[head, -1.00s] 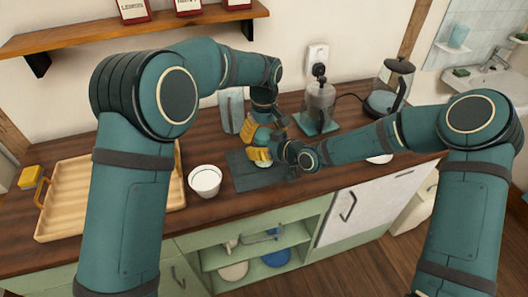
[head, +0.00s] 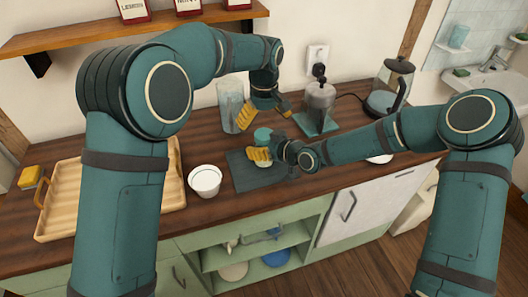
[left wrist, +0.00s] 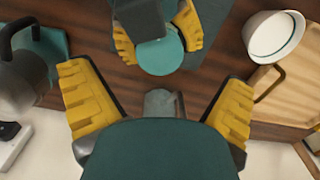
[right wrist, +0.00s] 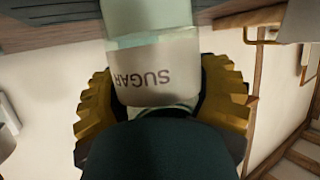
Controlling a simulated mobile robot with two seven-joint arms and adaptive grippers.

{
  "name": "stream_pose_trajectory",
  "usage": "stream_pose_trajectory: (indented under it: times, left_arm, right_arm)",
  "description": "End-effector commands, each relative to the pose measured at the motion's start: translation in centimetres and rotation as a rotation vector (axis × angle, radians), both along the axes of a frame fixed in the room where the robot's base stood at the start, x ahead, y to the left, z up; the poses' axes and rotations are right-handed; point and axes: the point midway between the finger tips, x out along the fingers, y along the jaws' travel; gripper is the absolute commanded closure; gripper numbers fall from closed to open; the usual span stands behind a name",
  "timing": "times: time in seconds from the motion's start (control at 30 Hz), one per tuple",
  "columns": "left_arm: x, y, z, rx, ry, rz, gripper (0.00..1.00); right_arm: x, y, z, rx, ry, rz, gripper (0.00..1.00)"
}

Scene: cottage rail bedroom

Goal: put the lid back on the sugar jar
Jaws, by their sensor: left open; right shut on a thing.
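The sugar jar (right wrist: 158,75) has a cream body lettered SUGAR, upside down in the right wrist view, with a pale green part at the counter end. My right gripper (head: 258,156) is shut around the jar, over the dark mat (head: 240,178). The teal lid (head: 263,134) is a round disc on top of the jar; it also shows between the right gripper's yellow fingers in the left wrist view (left wrist: 160,55). I cannot tell whether it is fully seated. My left gripper (head: 265,120) is open and empty, above and behind the lid, apart from it.
A white bowl (head: 205,181) stands left of the mat, beside a wooden tray (head: 60,205). A clear glass vessel (head: 230,105) is behind, left of my left gripper.

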Motion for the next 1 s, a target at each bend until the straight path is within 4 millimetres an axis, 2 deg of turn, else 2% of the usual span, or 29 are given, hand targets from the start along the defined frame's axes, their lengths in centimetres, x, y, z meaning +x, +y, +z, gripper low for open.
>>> stream_pose_trajectory:
  times: [0.17, 0.4, 0.6, 0.8, 1.0]
  left_arm:
    - [0.0, 0.0, 1.8, -0.001, -0.004, 0.0, 0.0]
    - [0.0, -0.1, 6.7, -0.002, -0.005, -0.001, 0.0]
    - [-0.1, -0.1, 10.1, -0.001, -0.004, 0.0, 0.0]
    - [-0.1, -0.1, 11.8, -0.001, -0.003, 0.0, 0.0]
    - [-0.2, 0.0, 12.0, 0.0, -0.001, 0.0, 0.0]
  right_arm:
    - [-0.1, -0.1, -0.3, -0.004, 0.006, 0.0, 1.0]
    - [-0.1, -0.1, -0.3, -0.004, 0.006, 0.0, 1.0]
    - [-0.1, -0.1, -0.3, -0.004, 0.006, 0.0, 1.0]
    - [-0.1, -0.1, -0.3, -0.004, 0.006, 0.0, 1.0]
    - [-0.1, -0.1, -0.3, -0.004, 0.006, 0.0, 1.0]
